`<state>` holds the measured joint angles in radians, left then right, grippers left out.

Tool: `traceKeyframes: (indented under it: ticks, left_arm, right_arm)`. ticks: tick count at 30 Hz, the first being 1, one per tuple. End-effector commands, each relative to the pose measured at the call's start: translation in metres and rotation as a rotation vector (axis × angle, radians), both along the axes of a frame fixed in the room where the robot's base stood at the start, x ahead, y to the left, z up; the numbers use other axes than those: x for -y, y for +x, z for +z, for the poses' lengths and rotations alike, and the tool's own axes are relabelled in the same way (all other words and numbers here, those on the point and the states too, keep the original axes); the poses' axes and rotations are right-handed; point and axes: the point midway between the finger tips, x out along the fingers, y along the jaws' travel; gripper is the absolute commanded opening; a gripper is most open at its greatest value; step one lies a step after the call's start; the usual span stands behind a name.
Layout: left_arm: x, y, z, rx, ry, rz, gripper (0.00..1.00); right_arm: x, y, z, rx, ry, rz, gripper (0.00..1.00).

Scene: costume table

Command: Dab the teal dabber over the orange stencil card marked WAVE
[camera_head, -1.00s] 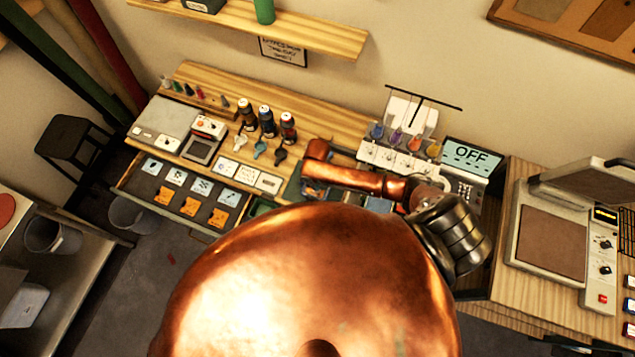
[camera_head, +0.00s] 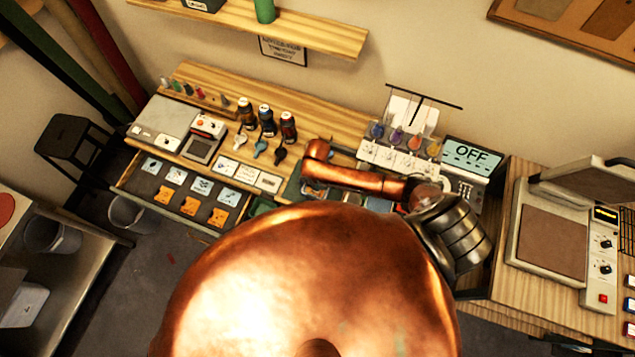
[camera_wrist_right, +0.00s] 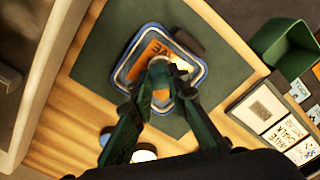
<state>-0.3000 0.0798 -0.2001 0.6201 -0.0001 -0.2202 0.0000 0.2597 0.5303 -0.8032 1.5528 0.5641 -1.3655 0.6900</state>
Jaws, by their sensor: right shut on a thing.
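In the right wrist view, my right gripper (camera_wrist_right: 157,88) is shut on a small upright thing, taken as the dabber, mostly hidden between the fingers; its teal colour is not clear. It is over an orange card (camera_wrist_right: 148,49) with dark letters, only partly readable. The card lies within a blue-and-white rimmed tray (camera_wrist_right: 203,75) on a dark green mat (camera_wrist_right: 100,50). Whether the dabber touches the card cannot be told. In the head view, my copper right arm hides most of this spot. My left gripper is not in view.
In the wrist view, a green bin (camera_wrist_right: 285,45) and white cards (camera_wrist_right: 285,132) stand right of the mat. In the head view, bottles (camera_head: 266,118) stand at the bench's back, an open drawer holds orange cards (camera_head: 190,207), and a press (camera_head: 550,240) is at right.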

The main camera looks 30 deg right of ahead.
Motion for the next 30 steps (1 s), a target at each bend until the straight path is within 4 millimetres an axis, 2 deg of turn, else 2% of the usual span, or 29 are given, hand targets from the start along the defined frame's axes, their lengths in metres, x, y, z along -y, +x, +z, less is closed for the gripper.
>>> traceKeyframes:
  ticks: [30]
  left_arm:
    - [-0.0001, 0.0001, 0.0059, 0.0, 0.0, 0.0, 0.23]
  right_arm:
    - [-0.0005, -0.0012, -0.0019, -0.002, 0.001, 0.0, 0.0]
